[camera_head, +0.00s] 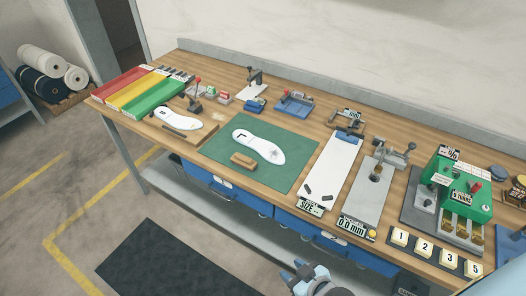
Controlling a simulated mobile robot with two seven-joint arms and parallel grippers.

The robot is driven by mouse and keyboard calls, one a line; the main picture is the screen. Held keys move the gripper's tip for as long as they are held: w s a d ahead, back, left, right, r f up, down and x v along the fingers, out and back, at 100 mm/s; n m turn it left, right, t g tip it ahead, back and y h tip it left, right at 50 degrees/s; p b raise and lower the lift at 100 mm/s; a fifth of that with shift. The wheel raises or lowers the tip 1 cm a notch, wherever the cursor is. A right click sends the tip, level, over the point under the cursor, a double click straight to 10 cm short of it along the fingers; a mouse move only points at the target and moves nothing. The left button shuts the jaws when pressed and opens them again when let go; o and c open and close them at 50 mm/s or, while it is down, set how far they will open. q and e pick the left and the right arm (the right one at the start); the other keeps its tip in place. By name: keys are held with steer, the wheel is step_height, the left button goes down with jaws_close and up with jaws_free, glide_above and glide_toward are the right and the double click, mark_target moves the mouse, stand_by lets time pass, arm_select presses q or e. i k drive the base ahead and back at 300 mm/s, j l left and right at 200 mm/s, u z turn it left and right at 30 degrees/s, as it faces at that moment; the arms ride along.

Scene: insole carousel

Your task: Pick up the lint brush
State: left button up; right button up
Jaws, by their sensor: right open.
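The lint brush, seen as a small brown block-shaped brush (243,161), lies on the green mat (285,181) near its front edge. It lies in front of a white insole (262,148) with dark marks on it, and a narrow strip of mat shows between them. My right gripper (293,270) is at the bottom of the head view, in front of the bench and well apart from the brush, to its lower right. It is open, and nothing shows between its fingers. My left gripper is out of view.
A white size board (333,167) and a grey gauge plate (374,188) stand right of the mat. A green machine (461,195) and numbered blocks (424,247) are further right. Left are another insole (178,118) and coloured trays (141,91). The mat's front is clear.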

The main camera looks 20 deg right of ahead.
mark_target(247, 163)
steer(key=i+j+z, duration=0.2)
steer(key=z, duration=0.15)
steer(key=i+j+z, duration=0.15)
steer(key=j+z, duration=0.15)
steer(key=i+j+z, duration=0.15)
steer(key=j+z, duration=0.2)
steer(key=i+j+z, duration=0.55)
steer(key=j+z, duration=0.15)
steer(key=i+j, duration=0.1)
steer(key=i+j+z, duration=0.1)
steer(key=j, duration=0.7)
steer(key=k+z, duration=0.05)
